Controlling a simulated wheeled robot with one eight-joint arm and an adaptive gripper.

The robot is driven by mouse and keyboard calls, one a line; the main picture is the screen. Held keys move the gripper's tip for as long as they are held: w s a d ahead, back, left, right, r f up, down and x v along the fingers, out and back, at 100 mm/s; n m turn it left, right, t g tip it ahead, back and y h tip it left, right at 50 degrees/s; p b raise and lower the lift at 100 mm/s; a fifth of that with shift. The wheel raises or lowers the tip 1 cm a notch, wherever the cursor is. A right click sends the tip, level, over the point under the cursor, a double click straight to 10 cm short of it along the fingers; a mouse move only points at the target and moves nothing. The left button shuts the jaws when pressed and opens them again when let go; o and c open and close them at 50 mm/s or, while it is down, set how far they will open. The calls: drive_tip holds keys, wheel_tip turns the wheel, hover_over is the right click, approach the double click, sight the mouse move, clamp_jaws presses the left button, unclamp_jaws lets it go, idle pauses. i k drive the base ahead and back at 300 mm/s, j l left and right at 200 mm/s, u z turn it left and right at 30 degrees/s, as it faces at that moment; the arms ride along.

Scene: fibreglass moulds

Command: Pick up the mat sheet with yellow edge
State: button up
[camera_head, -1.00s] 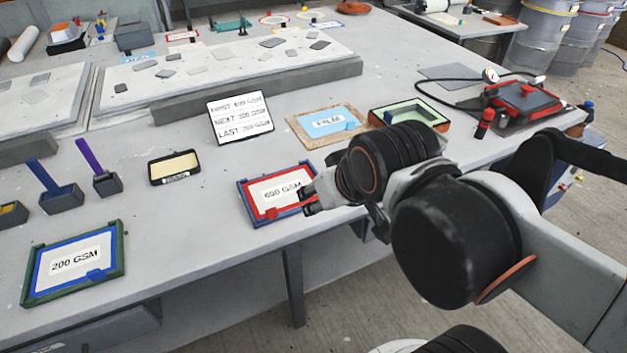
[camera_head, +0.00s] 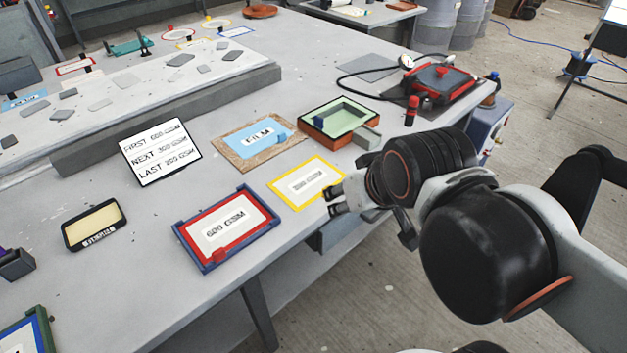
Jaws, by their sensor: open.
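The mat sheet with yellow edge (camera_head: 301,184) lies flat on the grey table near its front edge, with a white middle and a blurred grey label. My gripper (camera_head: 333,202) is open and empty, just right of the sheet's lower right corner in the picture. Its fingers point left towards the sheet. I cannot tell how high they are above the table, or whether they touch the sheet. Part of the sheet's right corner is close to the fingertips.
Left of the sheet is a red-edged 600 GSM sheet in a blue tray (camera_head: 188,245). Behind are a FILM sheet on a brown board (camera_head: 231,163), a green-lined box (camera_head: 318,137) and a sign (camera_head: 161,152). A red-lidded device (camera_head: 438,82) with a hose stands back right.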

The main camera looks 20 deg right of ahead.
sight(302, 185)
drive_tip(key=i+l+u, duration=0.1)
drive_tip(key=u, duration=0.25)
drive_tip(key=l+u, duration=0.4)
